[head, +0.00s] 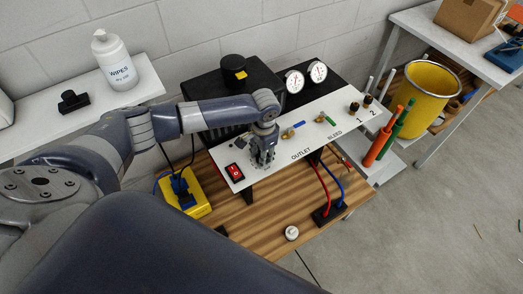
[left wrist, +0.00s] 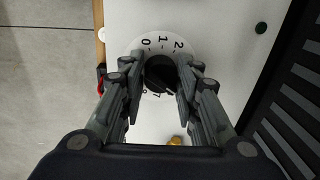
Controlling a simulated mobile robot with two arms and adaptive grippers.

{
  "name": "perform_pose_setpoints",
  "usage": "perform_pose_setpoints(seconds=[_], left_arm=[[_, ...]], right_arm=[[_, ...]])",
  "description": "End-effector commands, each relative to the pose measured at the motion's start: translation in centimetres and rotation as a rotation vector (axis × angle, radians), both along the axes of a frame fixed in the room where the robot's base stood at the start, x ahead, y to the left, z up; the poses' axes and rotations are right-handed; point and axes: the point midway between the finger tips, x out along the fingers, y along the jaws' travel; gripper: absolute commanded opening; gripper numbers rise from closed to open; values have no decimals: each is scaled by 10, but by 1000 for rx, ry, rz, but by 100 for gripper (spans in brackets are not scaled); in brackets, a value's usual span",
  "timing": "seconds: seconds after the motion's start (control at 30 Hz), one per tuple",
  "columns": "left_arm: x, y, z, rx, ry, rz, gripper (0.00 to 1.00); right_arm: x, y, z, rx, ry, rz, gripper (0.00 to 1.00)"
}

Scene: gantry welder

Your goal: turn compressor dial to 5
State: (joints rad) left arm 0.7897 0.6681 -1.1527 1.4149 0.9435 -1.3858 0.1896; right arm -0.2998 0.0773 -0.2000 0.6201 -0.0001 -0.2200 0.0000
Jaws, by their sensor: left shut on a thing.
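The compressor dial is a black knob (left wrist: 160,72) on a round white number plate (left wrist: 133,46) in the left wrist view. The figures 0, 1 and 2 show along the plate's upper edge; lower figures are partly covered. My left gripper (left wrist: 161,78) is shut on the knob, one finger on each side. I cannot tell which figure the knob points at. In the head view my left gripper (head: 263,158) is over the left part of the white control panel (head: 300,128) and hides the dial. My right gripper is in neither view.
A red switch (head: 235,172) is left of my gripper. Blue-handled (head: 292,131) and green-handled valves (head: 325,119) are to its right. Two gauges (head: 307,77) stand behind. A yellow box (head: 183,193) and a small white knob (head: 292,232) are on the wooden table (head: 262,222).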

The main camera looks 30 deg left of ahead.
Motion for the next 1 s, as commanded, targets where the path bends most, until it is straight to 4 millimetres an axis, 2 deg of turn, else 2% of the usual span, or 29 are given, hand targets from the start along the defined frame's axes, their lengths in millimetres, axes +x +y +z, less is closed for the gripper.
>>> perform_pose_setpoints(seconds=[0.53,0.57,0.6,0.63,1.0], left_arm=[[-1,0,-1,1,2,28,6],[-1,0,-1,1,2,28,37],[-1,0,-1,1,2,28,46],[-1,0,-1,1,2,28,51],[0,0,2,0,-1,28,51]], right_arm=[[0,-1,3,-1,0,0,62],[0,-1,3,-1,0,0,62],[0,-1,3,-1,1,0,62],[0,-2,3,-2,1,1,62],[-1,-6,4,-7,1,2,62]])
